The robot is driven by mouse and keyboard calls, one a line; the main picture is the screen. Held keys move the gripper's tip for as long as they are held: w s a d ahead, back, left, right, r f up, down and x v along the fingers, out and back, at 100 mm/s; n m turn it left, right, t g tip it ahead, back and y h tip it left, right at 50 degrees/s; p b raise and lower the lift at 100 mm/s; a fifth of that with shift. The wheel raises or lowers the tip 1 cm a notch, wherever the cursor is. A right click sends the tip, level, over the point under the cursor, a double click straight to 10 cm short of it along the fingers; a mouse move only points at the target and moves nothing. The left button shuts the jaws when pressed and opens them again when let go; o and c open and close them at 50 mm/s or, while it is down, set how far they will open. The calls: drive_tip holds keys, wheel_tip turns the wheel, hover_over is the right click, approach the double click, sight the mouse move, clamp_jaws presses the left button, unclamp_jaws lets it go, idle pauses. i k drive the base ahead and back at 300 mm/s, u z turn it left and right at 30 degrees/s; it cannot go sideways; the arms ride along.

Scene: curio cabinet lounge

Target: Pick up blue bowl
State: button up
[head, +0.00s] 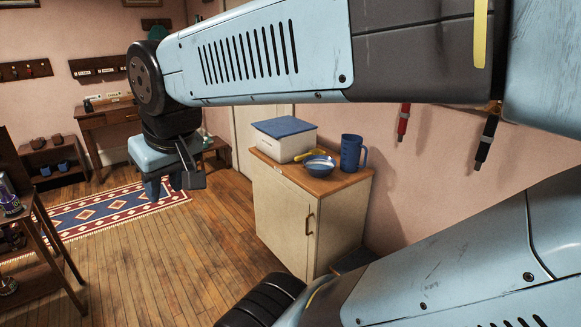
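A blue bowl (319,163) sits on the wooden top of a cream cabinet (284,207). Its inside looks lighter, and something yellow (300,155) lies just beside or behind it; I cannot tell if they touch. My gripper (172,187) hangs in the air to the left of the cabinet, pointing down, well apart from the bowl. No held object shows.
A white box with a blue lid (285,137) stands left of the bowl, and a blue mug (351,153) stands right. A patterned rug (100,214) lies on the wooden floor. A dark shelf (35,250) stands at the left. Floor between shelf and cabinet is clear.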

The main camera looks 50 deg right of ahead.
sight(317, 166)
drive_tip(key=u, duration=0.15)
drive_tip(key=i, duration=1.05)
drive_tip(key=z, duration=1.95)
